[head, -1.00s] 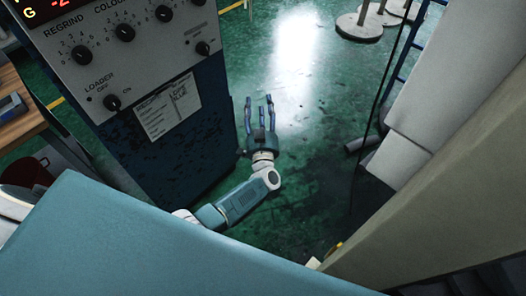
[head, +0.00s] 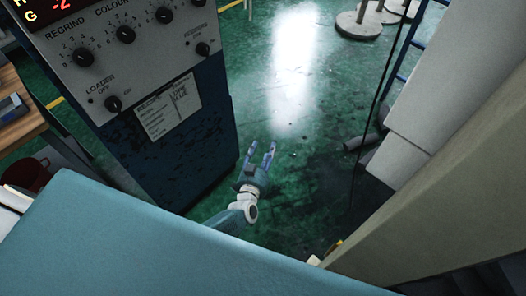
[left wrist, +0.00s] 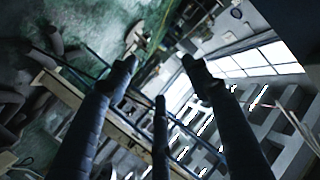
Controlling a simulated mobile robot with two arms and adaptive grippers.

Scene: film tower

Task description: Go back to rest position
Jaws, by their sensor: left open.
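My left gripper (head: 260,158) is open and empty in the head view, held above the green floor just right of the control cabinet. Its arm is mostly hidden behind my teal body panel at the bottom. In the left wrist view, the fingers of my left gripper (left wrist: 158,75) are spread apart with nothing between them. My right gripper is in neither view.
The control cabinet (head: 165,150) with knobs and a label stands close on the left. A beige panel (head: 440,190) and pale boxes (head: 420,135) bound the right. Round-based stands (head: 360,25) are at the back.

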